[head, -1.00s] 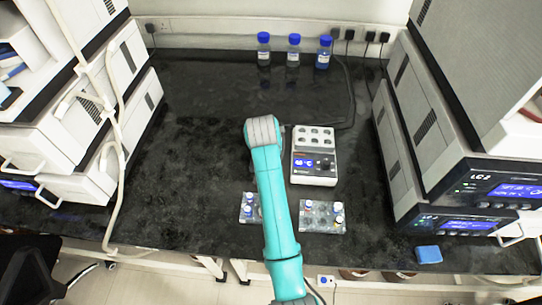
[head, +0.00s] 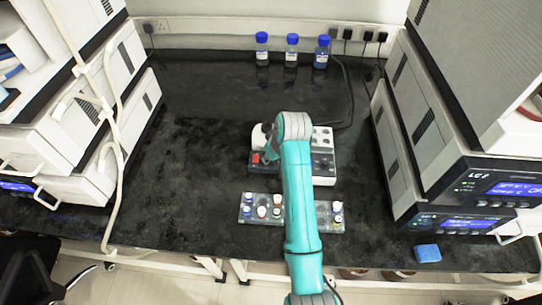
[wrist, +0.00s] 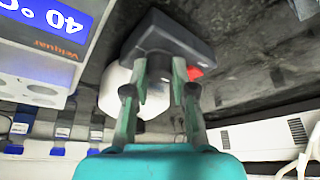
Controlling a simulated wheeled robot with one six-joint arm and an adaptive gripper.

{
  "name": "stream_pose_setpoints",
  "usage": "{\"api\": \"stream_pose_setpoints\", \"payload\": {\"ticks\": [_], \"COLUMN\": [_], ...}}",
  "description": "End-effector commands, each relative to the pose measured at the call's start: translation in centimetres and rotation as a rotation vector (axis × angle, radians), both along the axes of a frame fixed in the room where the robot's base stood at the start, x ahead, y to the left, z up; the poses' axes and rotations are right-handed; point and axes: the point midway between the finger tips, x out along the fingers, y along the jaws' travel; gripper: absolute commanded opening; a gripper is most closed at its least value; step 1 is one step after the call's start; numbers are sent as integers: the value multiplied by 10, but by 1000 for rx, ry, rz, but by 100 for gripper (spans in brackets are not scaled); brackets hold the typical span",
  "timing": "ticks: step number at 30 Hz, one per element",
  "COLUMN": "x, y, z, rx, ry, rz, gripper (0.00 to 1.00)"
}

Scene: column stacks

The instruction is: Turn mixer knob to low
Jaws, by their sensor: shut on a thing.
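The mixer has a white round top (head: 258,137) and a dark base with a red switch (head: 256,158). It stands on the black bench, left of the white heater block, partly behind my arm. In the wrist view I see its dark body (wrist: 170,35), its white top (wrist: 115,98) and the red switch (wrist: 195,72). My gripper (head: 270,154) is at the mixer's front, beside the red switch. In the wrist view my gripper (wrist: 160,66) has both fingers against the dark body, shut on the mixer knob. The knob itself is hidden between the fingertips, so its setting cannot be read.
The heater block (head: 323,140) with a display (wrist: 50,25) stands close on the right. Racks of small vials (head: 262,208) lie in front. Blue-capped bottles (head: 291,48) stand at the back. Stacked instruments flank both sides. The bench's left middle (head: 185,140) is clear.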

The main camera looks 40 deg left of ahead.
Motion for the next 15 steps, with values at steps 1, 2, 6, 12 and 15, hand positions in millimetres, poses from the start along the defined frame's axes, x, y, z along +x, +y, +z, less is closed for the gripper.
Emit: {"api": "stream_pose_setpoints", "payload": {"ticks": [1,2,6,12,15], "x": [0,0,0,0,0], "y": [0,0,0,-1,-1], "z": [0,0,0,-1,-1], "rx": [-1,-1,-2,-2,-2], "ry": [1,2,2,2,1], "rz": [21,33,75,101,105], "gripper": [0,0,0,0,0]}}
